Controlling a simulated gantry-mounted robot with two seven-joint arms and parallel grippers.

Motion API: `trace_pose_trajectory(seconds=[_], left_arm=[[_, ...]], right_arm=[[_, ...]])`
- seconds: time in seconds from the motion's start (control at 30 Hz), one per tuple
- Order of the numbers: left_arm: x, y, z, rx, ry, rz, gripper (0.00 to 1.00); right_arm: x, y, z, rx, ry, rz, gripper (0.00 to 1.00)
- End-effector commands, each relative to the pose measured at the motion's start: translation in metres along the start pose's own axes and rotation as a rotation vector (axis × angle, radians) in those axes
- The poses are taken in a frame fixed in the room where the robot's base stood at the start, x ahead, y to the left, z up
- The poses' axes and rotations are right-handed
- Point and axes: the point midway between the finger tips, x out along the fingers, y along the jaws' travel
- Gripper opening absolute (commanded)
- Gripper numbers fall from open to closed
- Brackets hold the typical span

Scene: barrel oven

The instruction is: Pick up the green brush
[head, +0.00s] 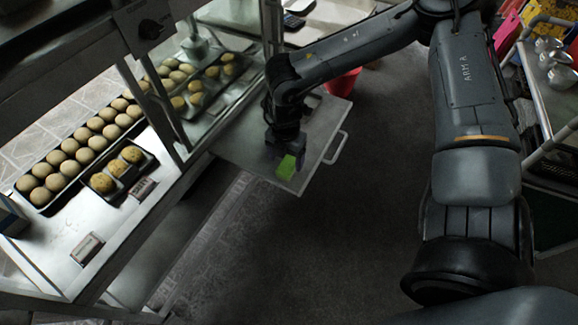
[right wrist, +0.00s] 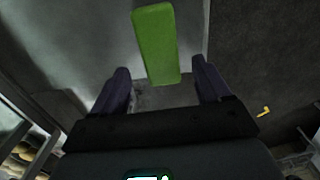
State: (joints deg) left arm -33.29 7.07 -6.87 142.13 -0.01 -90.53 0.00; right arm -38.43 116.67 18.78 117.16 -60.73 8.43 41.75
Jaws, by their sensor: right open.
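The green brush (head: 286,168) lies on a grey metal shelf (head: 237,148) with a handle, beside the glass display case. In the right wrist view the brush (right wrist: 156,44) is a long green block, with its near end between the tips of my open fingers. My right gripper (head: 287,152) points down right at the brush and partly hides it in the head view. In the right wrist view the right gripper (right wrist: 159,88) is open, with a finger on each side and a gap to the brush on both. I cannot tell its height over the shelf. My left gripper is not in view.
The display case with trays of round buns (head: 85,142) stands on the left. A red bucket (head: 343,82) is on the floor behind the shelf. A cart with metal cups (head: 551,55) stands at the right. The dark floor in front is clear.

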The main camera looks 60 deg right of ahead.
Motion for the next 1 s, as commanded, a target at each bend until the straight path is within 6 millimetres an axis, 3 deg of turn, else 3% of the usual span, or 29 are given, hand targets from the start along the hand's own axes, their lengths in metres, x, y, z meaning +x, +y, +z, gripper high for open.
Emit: trace_pose_trajectory(seconds=[0.03, 0.23, 0.57, 0.93, 1.0], left_arm=[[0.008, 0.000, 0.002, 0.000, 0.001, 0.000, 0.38], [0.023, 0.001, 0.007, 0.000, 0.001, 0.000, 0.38], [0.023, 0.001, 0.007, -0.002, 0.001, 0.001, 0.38], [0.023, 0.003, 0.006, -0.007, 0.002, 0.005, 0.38], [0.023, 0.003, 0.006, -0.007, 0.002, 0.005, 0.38]], right_arm=[[0.012, -0.001, 0.001, 0.002, 0.001, -0.002, 0.77], [0.036, -0.002, 0.003, 0.000, 0.001, -0.001, 0.77], [0.040, -0.002, 0.003, 0.000, 0.000, 0.000, 0.77], [0.040, -0.002, 0.003, 0.000, 0.000, 0.000, 0.20], [0.040, -0.002, 0.003, 0.000, 0.000, 0.000, 0.19]])
